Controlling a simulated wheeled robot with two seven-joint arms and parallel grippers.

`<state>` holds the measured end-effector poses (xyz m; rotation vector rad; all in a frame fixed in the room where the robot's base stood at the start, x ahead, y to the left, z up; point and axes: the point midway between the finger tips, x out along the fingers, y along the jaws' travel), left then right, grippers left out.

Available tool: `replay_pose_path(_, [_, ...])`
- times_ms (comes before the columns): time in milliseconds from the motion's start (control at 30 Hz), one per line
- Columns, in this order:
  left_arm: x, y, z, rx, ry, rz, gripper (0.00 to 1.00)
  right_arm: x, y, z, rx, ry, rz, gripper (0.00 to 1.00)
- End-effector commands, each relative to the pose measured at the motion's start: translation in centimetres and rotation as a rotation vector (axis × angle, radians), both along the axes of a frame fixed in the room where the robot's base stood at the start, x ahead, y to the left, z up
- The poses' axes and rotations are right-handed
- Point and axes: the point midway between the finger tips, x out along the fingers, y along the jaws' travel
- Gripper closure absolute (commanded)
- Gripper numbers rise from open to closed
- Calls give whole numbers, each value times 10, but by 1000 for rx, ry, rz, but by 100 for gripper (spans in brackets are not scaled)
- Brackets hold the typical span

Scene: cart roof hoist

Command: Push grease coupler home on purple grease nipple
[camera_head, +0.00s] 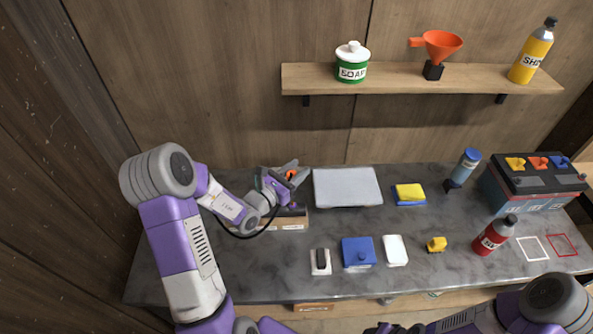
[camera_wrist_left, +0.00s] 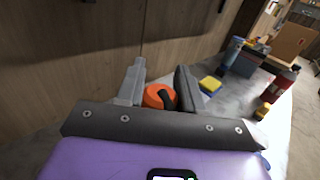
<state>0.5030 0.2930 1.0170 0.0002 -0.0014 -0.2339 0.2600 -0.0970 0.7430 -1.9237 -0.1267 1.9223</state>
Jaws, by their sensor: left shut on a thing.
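My left gripper (camera_head: 293,172) is at the back left of the bench, over a light wooden block (camera_head: 290,222) with a label on its front. It is shut on an orange and black piece, which looks like the grease coupler (camera_head: 290,175). The coupler (camera_wrist_left: 154,96) also shows between the two grey fingers in the left wrist view. A small purple spot on the block, just below the gripper, may be the purple grease nipple (camera_head: 293,205). The gripper largely hides this area, and I cannot tell whether coupler and nipple touch. My right arm shows at bottom right; its fingers are not clear.
A grey flat panel (camera_head: 347,187) lies right of the block. A yellow and blue sponge (camera_head: 409,194), blue box (camera_head: 358,252), red bottle (camera_head: 494,235) and battery (camera_head: 534,184) stand farther right. A shelf (camera_head: 420,78) hangs above. The bench's front left is clear.

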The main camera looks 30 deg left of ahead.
Motion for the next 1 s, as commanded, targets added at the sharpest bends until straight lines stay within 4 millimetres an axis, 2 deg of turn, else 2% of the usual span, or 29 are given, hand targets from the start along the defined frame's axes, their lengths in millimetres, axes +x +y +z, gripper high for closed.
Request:
replay_pose_path(267, [-1, 0, -13, 0, 0, -1, 95, 0, 0, -10, 0, 0, 0, 57])
replay_pose_path(700, [0, 0, -53, 1, -1, -1, 95, 0, 0, -43, 0, 0, 0, 57])
replay_pose_path(1000, [0, 0, -58, 1, -1, -1, 95, 0, 0, -47, 0, 0, 0, 57])
